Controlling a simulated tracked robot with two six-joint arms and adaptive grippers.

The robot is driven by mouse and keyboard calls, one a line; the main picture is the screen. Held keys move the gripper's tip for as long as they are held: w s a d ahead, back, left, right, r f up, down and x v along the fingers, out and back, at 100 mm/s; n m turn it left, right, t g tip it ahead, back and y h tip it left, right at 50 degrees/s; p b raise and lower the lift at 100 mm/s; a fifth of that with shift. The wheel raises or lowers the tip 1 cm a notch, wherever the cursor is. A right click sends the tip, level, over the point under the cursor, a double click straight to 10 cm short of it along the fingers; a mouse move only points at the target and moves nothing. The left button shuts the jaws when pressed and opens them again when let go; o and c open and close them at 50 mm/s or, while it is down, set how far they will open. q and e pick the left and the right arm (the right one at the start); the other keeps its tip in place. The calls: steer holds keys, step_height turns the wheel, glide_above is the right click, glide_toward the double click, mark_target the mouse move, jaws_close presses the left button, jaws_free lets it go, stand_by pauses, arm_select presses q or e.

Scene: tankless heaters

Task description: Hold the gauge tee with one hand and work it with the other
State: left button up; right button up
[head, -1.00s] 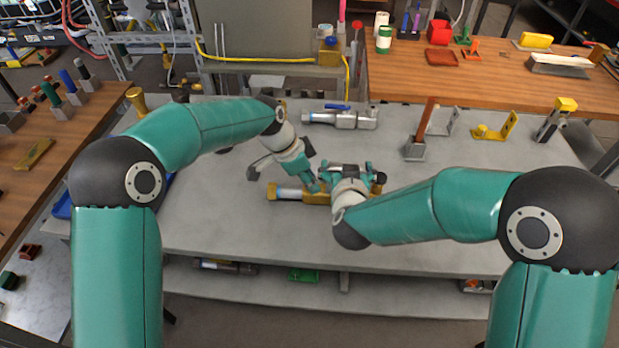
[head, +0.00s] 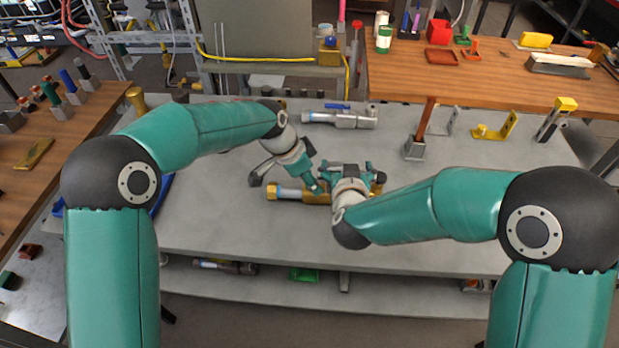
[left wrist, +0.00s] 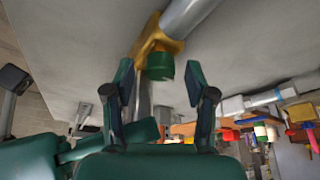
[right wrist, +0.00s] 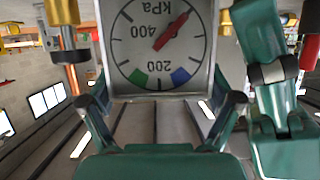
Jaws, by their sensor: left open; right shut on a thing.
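The gauge tee (head: 283,192) is a brass-coloured body with a silver pipe end, above the middle of the grey bench. In the right wrist view its square gauge (right wrist: 150,45) has a white kPa dial with a red needle, appearing upside down. My right gripper (right wrist: 160,88) is shut on the gauge housing, one finger on each side. In the left wrist view a green knob (left wrist: 160,66) hangs from the yellow tee body (left wrist: 155,38). My left gripper (left wrist: 160,92) is open, its fingers either side of the knob's line and apart from it. The arms partly hide the tee in the head view.
A holder with an upright brown bar (head: 426,120) and a yellow bracket (head: 495,127) stand to the right.

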arm_select(q)
steer(key=v, duration=1.2)
steer(key=shift+f, duration=0.1)
arm_select(e)
steer(key=o, duration=1.5)
steer(key=shift+o, duration=0.2)
